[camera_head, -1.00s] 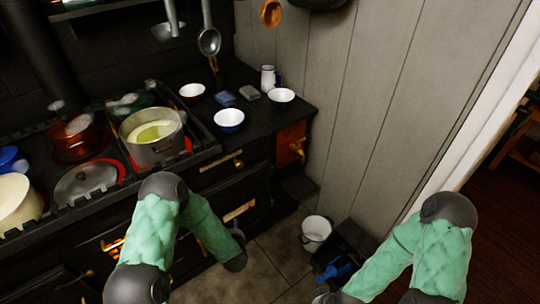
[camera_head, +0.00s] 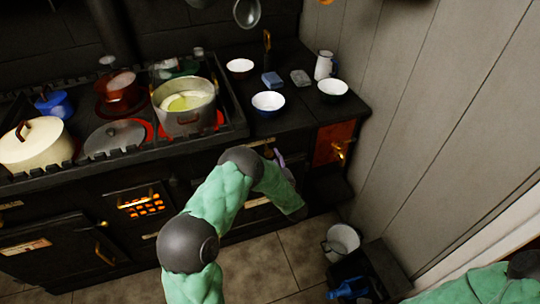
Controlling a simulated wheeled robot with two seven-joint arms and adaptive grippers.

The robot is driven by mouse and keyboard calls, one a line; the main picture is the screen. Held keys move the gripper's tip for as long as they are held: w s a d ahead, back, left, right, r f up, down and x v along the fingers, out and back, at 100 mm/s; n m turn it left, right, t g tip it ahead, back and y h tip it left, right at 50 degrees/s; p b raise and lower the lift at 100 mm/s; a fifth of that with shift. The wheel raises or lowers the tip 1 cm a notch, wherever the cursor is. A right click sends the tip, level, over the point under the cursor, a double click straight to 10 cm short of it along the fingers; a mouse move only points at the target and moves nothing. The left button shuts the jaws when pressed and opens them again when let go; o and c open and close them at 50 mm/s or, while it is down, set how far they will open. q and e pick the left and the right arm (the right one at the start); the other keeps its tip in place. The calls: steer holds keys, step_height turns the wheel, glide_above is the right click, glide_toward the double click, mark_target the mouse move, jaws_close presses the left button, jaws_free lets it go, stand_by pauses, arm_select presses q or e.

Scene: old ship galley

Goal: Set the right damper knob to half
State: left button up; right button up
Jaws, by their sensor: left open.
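The black stove's front carries brass fittings. One brass fitting (camera_head: 268,142) shows on the front right of the stove, partly hidden by my left arm. A brass tap-like knob (camera_head: 340,151) sits on the copper-coloured panel at the right end. I cannot tell for sure which is the right damper knob, nor read its setting. My left gripper (camera_head: 281,160) is mostly hidden behind my own green-sleeved forearm, close to the stove front by the first fitting. It is open, and contact cannot be made out. My right arm shows at the lower right; its gripper is out of view.
A pot (camera_head: 184,118), a lid (camera_head: 114,138) and a cream pot (camera_head: 35,150) stand on the stove. Bowls (camera_head: 268,103) and a jug (camera_head: 324,66) stand at the right. A bucket (camera_head: 340,243) and a dark bin are on the floor by the plank wall.

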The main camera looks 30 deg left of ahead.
mark_target(270, 155)
arm_select(q)
steer(key=shift+b+x, duration=0.6)
steer(key=shift+x, duration=1.55)
arm_select(e)
steer(key=shift+f, duration=0.8)
